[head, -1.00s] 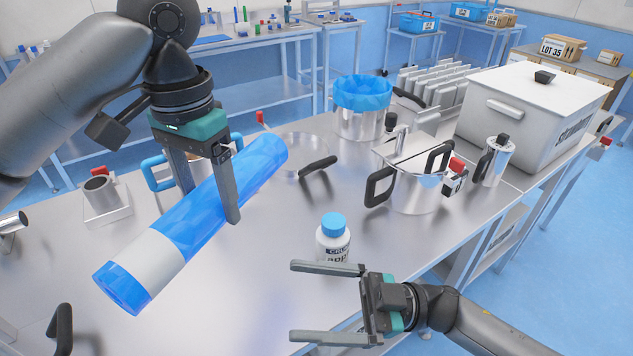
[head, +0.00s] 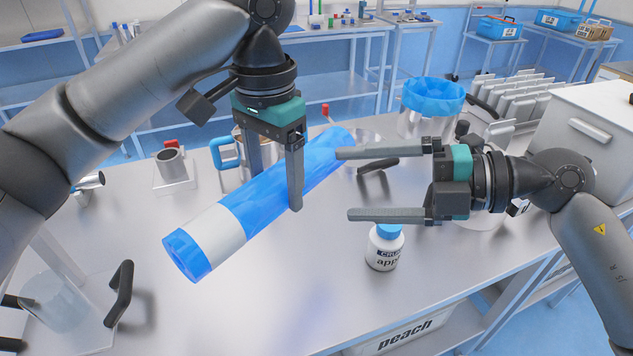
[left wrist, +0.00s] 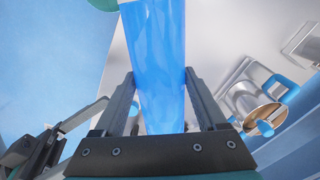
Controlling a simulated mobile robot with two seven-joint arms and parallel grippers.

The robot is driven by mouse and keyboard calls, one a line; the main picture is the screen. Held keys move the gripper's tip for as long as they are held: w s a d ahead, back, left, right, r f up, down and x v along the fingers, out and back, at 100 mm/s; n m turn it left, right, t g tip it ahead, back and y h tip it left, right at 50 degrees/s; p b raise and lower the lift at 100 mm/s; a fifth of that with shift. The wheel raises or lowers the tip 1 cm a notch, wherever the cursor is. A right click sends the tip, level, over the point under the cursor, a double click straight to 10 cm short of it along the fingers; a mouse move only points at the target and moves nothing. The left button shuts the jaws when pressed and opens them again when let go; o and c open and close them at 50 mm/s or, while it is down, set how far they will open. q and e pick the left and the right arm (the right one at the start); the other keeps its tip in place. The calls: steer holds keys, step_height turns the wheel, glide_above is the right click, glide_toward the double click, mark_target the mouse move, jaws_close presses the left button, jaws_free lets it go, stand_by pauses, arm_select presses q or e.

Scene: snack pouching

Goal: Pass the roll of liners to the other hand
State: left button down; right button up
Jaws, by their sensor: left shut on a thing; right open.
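The roll of liners (head: 265,205) is a long blue cylinder with a white band near its lower-left end. It is held at a slant above the steel table. My left gripper (head: 280,195) is shut on the roll around its middle, with a finger on each side. In the left wrist view the roll (left wrist: 155,65) runs between the two fingers. My right gripper (head: 362,183) is open and empty, its fingers pointing left. Its upper fingertip is close to the roll's upper-right part in the head view; I cannot tell whether they touch.
A white bottle with a blue cap (head: 384,247) stands on the table below my right gripper. A blue-lined pot (head: 432,97) and a large white box (head: 590,125) stand at the right. A clear container (head: 62,300) is at the lower left. The front middle of the table is clear.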

steer(key=x, duration=1)
arm_select(q)
steer(key=shift+r, duration=0.15)
arm_select(e)
steer(key=shift+s+f, duration=0.1)
jaws_close()
stand_by(0.4)
steer(key=shift+d, duration=0.1)
arm_select(q)
steer(key=shift+c, duration=1.4)
jaws_free()
steer(key=shift+o, duration=1.4)
arm_select(e)
steer(key=shift+r, duration=0.25)
